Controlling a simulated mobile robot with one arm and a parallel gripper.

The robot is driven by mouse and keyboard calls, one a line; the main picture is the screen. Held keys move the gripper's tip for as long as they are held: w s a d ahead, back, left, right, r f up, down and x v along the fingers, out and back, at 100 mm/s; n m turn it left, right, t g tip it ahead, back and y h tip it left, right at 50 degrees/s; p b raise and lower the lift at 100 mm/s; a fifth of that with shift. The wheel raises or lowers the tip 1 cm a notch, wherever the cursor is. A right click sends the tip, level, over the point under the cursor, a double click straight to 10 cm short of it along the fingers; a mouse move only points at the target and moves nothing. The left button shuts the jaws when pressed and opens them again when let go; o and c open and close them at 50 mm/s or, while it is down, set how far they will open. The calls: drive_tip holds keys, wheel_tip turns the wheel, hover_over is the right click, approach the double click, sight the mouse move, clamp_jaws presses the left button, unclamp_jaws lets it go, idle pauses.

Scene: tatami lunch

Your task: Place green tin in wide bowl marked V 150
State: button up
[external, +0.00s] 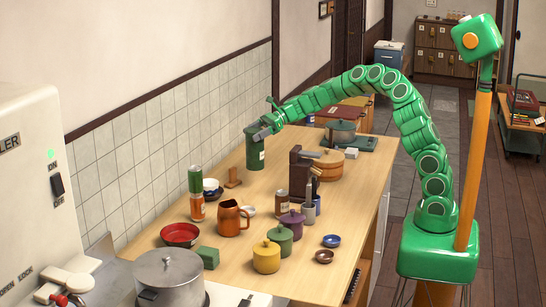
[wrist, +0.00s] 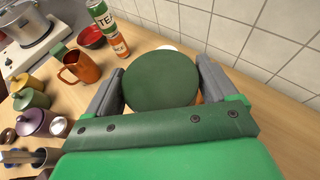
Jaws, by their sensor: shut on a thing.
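My gripper (external: 266,127) is shut on a dark green tin (external: 255,149) and holds it upright near the wall side of the counter. In the wrist view the tin's round green lid (wrist: 160,80) sits between the two grey fingers. How far its base is above the counter is hard to tell. A wide red bowl (external: 180,235) lies on the counter at the front left; it also shows in the wrist view (wrist: 91,38). No V 150 marking is readable on any bowl.
A green can (external: 195,180) stands on an orange can (external: 197,208), beside a copper-brown jug (external: 229,218). Yellow (external: 266,257), green (external: 280,239) and purple (external: 293,223) lidded pots stand nearby. A tiled wall (external: 175,135) borders the counter.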

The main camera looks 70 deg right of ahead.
drive_tip(key=shift+r, duration=0.35)
drive_tip(key=shift+a, duration=0.2)
drive_tip(key=s+a+r+n+g+y, duration=0.2)
drive_tip(key=a, duration=2)
drive_tip(key=s+a+r+n+g+y, duration=0.1)
drive_tip(key=s+a+r+n+g, duration=0.15)
drive_tip(key=a, duration=1.95)
drive_tip(key=w+a+f, duration=0.2)
drive_tip(key=w+f, duration=0.4)
drive_tip(key=w+a+f, duration=0.3)
drive_tip(key=w+f, duration=0.3)
drive_tip(key=shift+w+a+f, duration=0.25)
drive_tip(key=shift+a+f, duration=0.1)
drive_tip(key=shift+f, duration=0.1)
drive_tip(key=o, duration=1.4)
